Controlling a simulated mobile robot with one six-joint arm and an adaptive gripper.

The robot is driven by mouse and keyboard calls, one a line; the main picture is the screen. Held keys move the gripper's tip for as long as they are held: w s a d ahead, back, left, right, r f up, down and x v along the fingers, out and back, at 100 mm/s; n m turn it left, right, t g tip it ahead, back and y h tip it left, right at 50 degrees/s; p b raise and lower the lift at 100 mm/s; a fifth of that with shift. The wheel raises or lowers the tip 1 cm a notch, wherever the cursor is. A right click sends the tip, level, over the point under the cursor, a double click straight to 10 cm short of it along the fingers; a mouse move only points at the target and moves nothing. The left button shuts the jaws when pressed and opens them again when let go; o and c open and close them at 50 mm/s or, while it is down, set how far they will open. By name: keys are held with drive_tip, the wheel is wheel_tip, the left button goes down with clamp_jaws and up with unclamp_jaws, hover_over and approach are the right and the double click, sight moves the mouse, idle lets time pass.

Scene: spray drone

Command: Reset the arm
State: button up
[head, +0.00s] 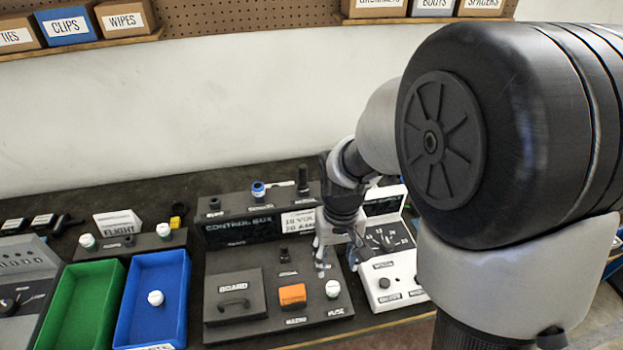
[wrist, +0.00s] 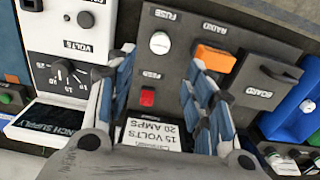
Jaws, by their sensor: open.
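My gripper (head: 338,262) hangs fingers-down over the right part of the dark control box (head: 214,318) in the head view. In the wrist view my gripper (wrist: 158,82) is open, with its two blue-grey fingers apart and nothing between them. Between the fingers I see the box panel with a red button (wrist: 148,97), a white fuse knob (wrist: 160,43) and a white label reading 15 volts 20 amps (wrist: 150,134). An orange radio block (wrist: 214,58) sits just beyond the right fingertip. My arm hides part of the bench supply in the head view.
The white bench supply (head: 398,283) stands right of the control box. A blue tray (head: 140,318) with a white-capped item and an empty green tray (head: 85,300) lie left. The board cover (head: 235,291) has a raised handle. Small posts stand on the back ledge (head: 235,205).

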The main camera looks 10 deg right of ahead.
drive_tip(key=s+r+t, duration=0.4)
drive_tip(key=s+r, duration=1.1)
drive_tip(key=r, duration=0.1)
drive_tip(key=shift+t, duration=0.3)
drive_tip(key=shift+r, duration=0.1)
